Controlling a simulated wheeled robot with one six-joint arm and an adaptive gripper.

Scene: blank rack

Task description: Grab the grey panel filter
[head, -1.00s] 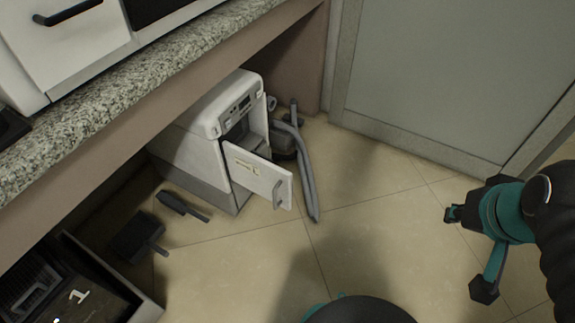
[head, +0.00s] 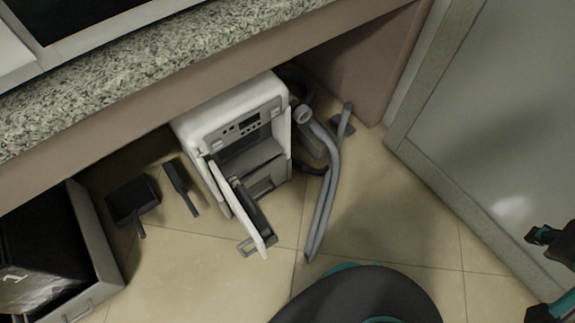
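A white box-shaped appliance (head: 240,97) stands on the floor under the counter. Its front door (head: 228,195) stands open toward me, with a dark compartment (head: 258,215) on its inner side. A flat grey surface (head: 250,160) shows in the opening. I cannot tell whether this is the grey panel filter, and no other piece is clearly that filter. My gripper (head: 540,274) is at the right edge, partly cut off. Its black and teal fingers are spread apart, with nothing seen between them. It is well to the right of the appliance.
A grey hose (head: 325,190) lies right of the appliance. A dustpan (head: 133,198) and a dark brush (head: 178,180) lie left of it. An open drawer (head: 98,250) is at lower left. The granite counter (head: 160,60) overhangs.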

